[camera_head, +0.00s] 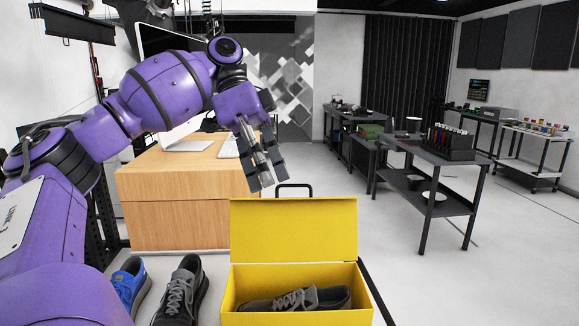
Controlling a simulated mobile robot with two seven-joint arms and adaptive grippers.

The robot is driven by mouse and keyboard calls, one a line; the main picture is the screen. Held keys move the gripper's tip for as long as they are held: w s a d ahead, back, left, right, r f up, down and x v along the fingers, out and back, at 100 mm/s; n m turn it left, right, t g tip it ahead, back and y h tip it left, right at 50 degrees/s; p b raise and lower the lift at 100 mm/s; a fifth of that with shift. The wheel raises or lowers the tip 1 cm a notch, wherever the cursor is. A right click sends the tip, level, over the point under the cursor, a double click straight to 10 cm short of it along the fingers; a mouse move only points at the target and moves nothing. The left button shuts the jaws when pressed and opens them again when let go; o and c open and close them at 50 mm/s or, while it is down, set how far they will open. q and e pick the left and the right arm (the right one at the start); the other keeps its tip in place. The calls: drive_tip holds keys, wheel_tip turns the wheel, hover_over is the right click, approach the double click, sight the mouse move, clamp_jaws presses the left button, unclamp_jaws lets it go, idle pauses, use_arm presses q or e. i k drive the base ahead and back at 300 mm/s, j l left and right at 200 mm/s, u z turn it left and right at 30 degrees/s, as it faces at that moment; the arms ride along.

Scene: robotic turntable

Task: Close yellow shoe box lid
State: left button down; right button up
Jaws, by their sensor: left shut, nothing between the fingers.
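The yellow shoe box (243,287) stands at the bottom middle of the head view. Its yellow lid (293,229) stands raised at the box's far side, so the box is open. A grey shoe (300,300) lies inside it. My left gripper (267,183) is shut and empty, pointing down just beyond and above the lid's top left edge. In the picture its tips appear slightly above the lid, with no clear contact. My right gripper is not in view.
A blue shoe (128,283) and a dark grey shoe (182,291) stand left of the box. A black handle-like loop (295,186) shows behind the lid. A wooden desk (185,205) stands behind on the left. The floor to the right is clear up to a black table (440,157).

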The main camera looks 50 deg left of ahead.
sight(276, 229)
drive_tip(key=i+j, duration=0.25)
drive_tip(key=j, duration=0.15)
drive_tip(key=i+j, duration=0.5)
drive_tip(key=j, duration=0.25)
